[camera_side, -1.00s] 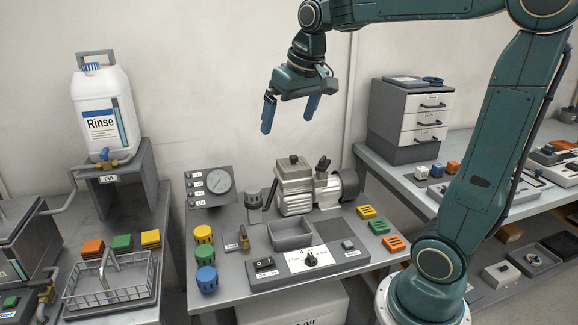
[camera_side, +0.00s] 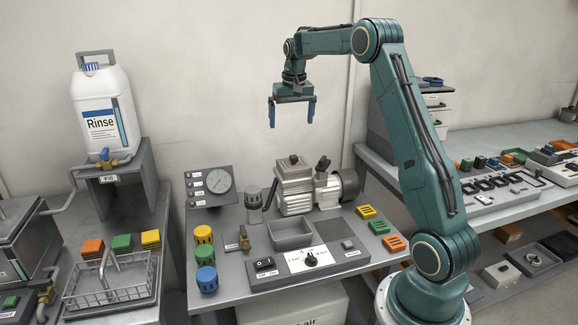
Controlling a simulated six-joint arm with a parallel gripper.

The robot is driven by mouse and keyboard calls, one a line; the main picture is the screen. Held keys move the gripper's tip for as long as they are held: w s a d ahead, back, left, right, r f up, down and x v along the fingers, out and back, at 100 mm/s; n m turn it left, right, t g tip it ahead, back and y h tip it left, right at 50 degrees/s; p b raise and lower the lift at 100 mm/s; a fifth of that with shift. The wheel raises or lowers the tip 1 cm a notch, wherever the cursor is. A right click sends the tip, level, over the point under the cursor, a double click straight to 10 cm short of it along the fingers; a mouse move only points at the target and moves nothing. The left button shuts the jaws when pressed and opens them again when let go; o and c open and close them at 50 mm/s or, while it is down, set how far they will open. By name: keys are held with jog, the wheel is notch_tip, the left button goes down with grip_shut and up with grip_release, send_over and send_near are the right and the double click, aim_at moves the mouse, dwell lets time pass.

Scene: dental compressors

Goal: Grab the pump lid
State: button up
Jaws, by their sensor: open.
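The pump (camera_side: 305,190) stands at the back of the middle table, with ribbed sides and a dark motor end at its right. Its lid (camera_side: 293,166) is the grey block-like top with a small knob on it. My gripper (camera_side: 291,115) is open and empty, pointing straight down. In the picture it hangs above the pump lid with a clear gap between fingertips and knob.
A pressure gauge panel (camera_side: 211,185) and a grey cylinder (camera_side: 253,197) stand left of the pump. In front are a grey tray (camera_side: 291,234), a switch panel (camera_side: 311,261) and coloured vented parts (camera_side: 205,254).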

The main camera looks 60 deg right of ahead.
jog(key=shift+d+f, duration=0.85)
jog(key=shift+d, duration=0.35)
send_near(294, 156)
jog(key=shift+w+f, duration=0.2)
jog(key=shift+f, duration=1.05)
jog(key=shift+w+f, duration=0.15)
jog(key=shift+f, duration=1.1)
jog(key=shift+f, duration=0.1)
jog(key=shift+w+d+f, duration=0.1)
jog(key=shift+d+f, duration=0.05)
jog(key=shift+f, duration=1.1)
jog(key=shift+w+d+f, duration=0.1)
jog(key=shift+d+f, duration=0.1)
jog(key=shift+f, duration=1.05)
jog(key=c, duration=0.7)
jog(key=shift+c, duration=1)
jog(key=shift+r, duration=0.25)
